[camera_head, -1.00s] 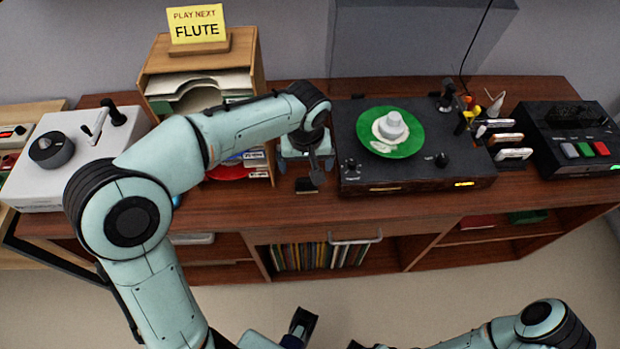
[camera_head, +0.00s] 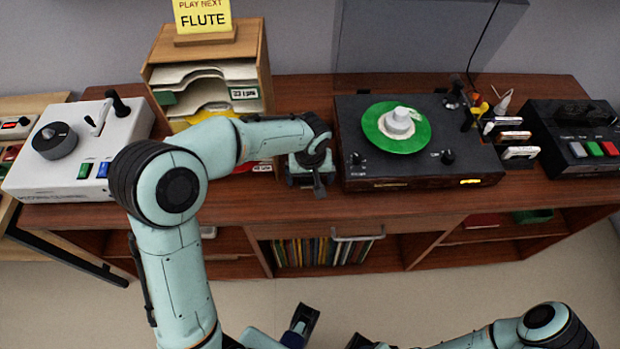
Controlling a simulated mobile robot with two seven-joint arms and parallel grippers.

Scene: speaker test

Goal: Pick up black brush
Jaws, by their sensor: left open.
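My left gripper (camera_head: 311,182) is over the wooden cabinet top, just left of the turntable, pointing down and seen from above. It is open. I cannot make out a black brush clearly. Any small dark thing under the gripper is hidden by it or blends with its dark fingers. My right arm (camera_head: 490,335) comes in at the bottom right, low in front of the cabinet.
The black turntable (camera_head: 365,175) with a green record (camera_head: 378,140) stands close right of my left gripper. A wooden sleeve rack (camera_head: 263,60) is behind my left forearm. A white control box (camera_head: 40,180) stands left, a black button deck (camera_head: 560,150) right.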

